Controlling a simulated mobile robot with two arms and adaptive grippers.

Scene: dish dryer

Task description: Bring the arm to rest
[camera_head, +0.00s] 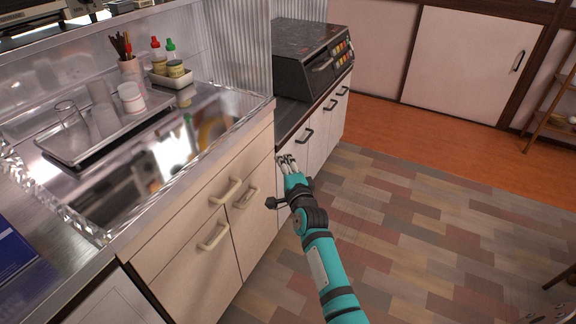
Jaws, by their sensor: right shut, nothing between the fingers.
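My right arm reaches in from the bottom of the head view, teal with dark joints. Its gripper (286,161) is at the arm's far end, in front of the pale cabinet fronts just right of the sink counter's corner. The fingers are shut with nothing between them. I cannot tell whether the fingers touch the cabinet. My left gripper does not show.
A metal counter (192,170) holds a tray (75,155) with glasses and a white cup (131,98). Pale cabinets with handles (226,191) stand below. A dark oven (312,62) sits behind. The patchwork floor (430,225) to the right is open.

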